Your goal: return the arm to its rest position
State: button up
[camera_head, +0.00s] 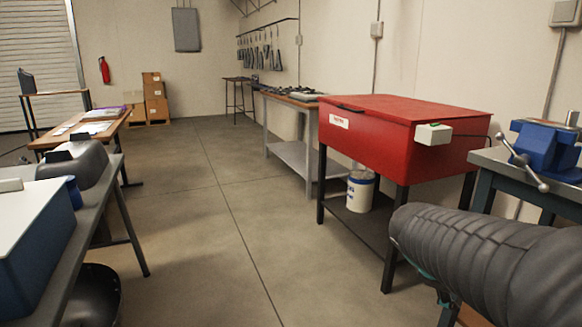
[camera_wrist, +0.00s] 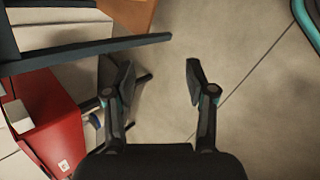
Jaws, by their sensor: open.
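My gripper (camera_wrist: 160,82) shows in the wrist view with its two dark fingers spread apart. Nothing is between the fingers; only grey floor shows past them. In the head view a thick dark grey ribbed part of my arm (camera_head: 490,258) fills the lower right, in front of the workbench there. My gripper itself is not visible in the head view.
A red lidded tub (camera_head: 400,135) on black legs stands at the right, beside a bench with a blue vise (camera_head: 545,148). A white bucket (camera_head: 360,192) sits below the tub. A bench (camera_head: 85,215) stands at the left. The middle floor is clear.

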jog(key=s+a+f+m+t+y, duration=0.2)
jog(key=s+a+m+y, duration=0.5)
jog(key=s+a, duration=0.6)
jog(key=a+m, duration=0.1)
jog(key=a, duration=0.1)
jog(key=shift+s+a+m+t, duration=0.3)
jog(key=shift+s+a, duration=0.05)
